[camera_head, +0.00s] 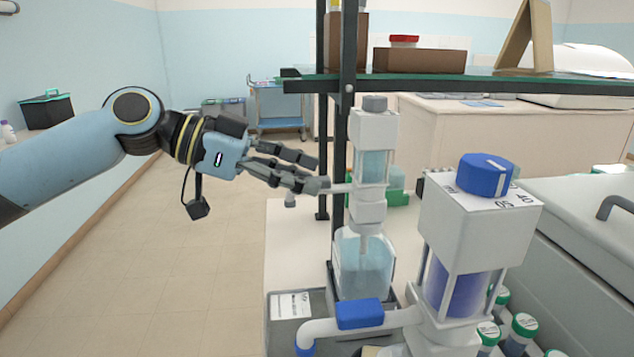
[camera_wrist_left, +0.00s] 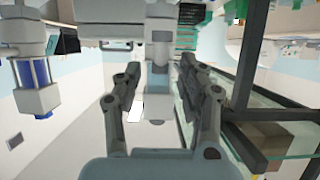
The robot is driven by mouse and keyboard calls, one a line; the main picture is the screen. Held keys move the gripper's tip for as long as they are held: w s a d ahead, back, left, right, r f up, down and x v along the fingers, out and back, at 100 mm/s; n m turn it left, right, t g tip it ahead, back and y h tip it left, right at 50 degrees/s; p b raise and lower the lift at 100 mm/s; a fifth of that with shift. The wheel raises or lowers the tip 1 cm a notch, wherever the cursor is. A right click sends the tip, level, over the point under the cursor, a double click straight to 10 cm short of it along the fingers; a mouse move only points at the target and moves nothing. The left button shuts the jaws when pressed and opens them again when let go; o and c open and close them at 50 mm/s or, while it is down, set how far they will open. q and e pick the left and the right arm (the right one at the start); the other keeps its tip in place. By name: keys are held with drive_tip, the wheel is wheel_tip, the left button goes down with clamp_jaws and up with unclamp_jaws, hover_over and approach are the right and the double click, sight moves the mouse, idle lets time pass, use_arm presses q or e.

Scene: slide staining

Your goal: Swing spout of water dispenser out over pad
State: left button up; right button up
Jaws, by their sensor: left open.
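The water dispenser (camera_head: 373,165), with pale blue liquid in a clear barrel over a clear bottle (camera_head: 362,262), stands upright beside the black shelf post. Its thin white spout (camera_head: 341,188) points left, toward my left gripper (camera_head: 317,174), and its pale tip (camera_head: 290,201) hangs below the fingers. The left gripper is open at the spout, fingers pointing right; the fingers hide part of the spout, and I cannot tell whether they touch it. In the left wrist view the dispenser (camera_wrist_left: 158,75) shows between the spread fingers. I cannot clearly make out the pad. My right gripper is not in view.
A larger dispenser with a blue knob (camera_head: 486,174) and dark blue liquid stands at the near right, its spout (camera_head: 322,330) reaching left over a grey tray with a white label (camera_head: 290,305). A green-edged shelf (camera_head: 450,84) crosses above. Green-capped bottles (camera_head: 523,325) stand at lower right.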

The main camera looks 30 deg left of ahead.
sight(321, 191)
use_arm(q)
drive_tip(key=shift+x, duration=1.35)
drive_tip(key=shift+c, duration=0.5)
clamp_jaws()
